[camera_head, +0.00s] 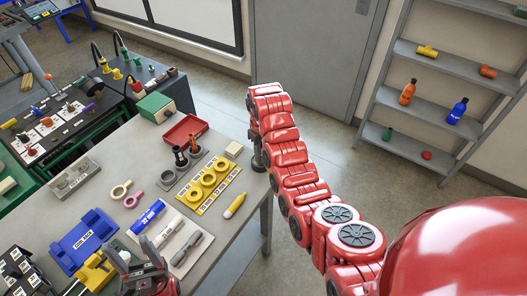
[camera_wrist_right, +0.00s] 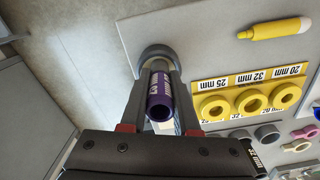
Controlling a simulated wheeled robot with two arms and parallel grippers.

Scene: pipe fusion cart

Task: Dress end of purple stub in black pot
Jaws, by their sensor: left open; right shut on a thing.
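The purple stub (camera_wrist_right: 160,92) is held between the fingers of my right gripper (camera_wrist_right: 157,95) in the right wrist view. Its hollow near end faces the camera, and its white lettering shows. Just beyond its far end is a round dark-rimmed pot (camera_wrist_right: 147,53) with a pale inside; I cannot tell whether the stub's far end is inside it or above it. In the head view the right arm reaches to the table's right edge, and the stub is not clear there. My left gripper (camera_head: 137,257) is open and empty at the bottom left, over the near table.
A yellow ring holder (camera_head: 213,187), a yellow marker (camera_head: 235,205), a tray with dark pots (camera_head: 181,160) and a red tray (camera_head: 185,131) lie left of the right arm. A blue holder (camera_head: 86,240) is near the left gripper. A shelf (camera_head: 430,112) stands right.

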